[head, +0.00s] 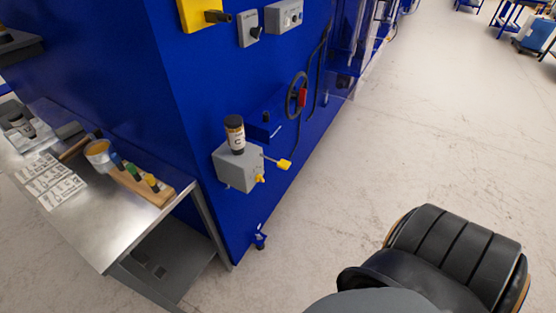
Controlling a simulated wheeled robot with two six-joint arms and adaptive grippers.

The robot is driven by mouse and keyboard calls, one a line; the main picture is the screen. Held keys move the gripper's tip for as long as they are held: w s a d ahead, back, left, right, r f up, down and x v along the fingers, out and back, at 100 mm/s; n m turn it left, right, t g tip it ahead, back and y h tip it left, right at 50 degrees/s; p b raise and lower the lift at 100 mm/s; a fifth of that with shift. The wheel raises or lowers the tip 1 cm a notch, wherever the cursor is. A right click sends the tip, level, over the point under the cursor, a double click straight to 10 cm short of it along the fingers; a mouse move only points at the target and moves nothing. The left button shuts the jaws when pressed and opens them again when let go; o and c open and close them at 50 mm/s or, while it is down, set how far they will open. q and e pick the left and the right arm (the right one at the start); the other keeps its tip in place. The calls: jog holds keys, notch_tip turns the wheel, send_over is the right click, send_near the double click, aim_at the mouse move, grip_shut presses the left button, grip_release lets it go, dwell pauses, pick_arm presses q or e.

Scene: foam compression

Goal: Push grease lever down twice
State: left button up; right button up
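A grey grease box (236,170) is mounted low on the side of the blue machine. A dark cartridge with a pale label (235,133) stands upright on top of it. The grease lever (284,164) sticks out to the right from the box on a thin rod and ends in a yellow grip. A smaller yellow part (260,179) sits low on the box front. Nothing touches the lever. Neither of my grippers shows in the head view.
The blue machine (140,75) carries a handwheel with a red part (299,97) above the box. A metal table (98,225) with a tape roll (98,155), papers and a wooden holder stands at left. Open floor (420,130) lies to the right.

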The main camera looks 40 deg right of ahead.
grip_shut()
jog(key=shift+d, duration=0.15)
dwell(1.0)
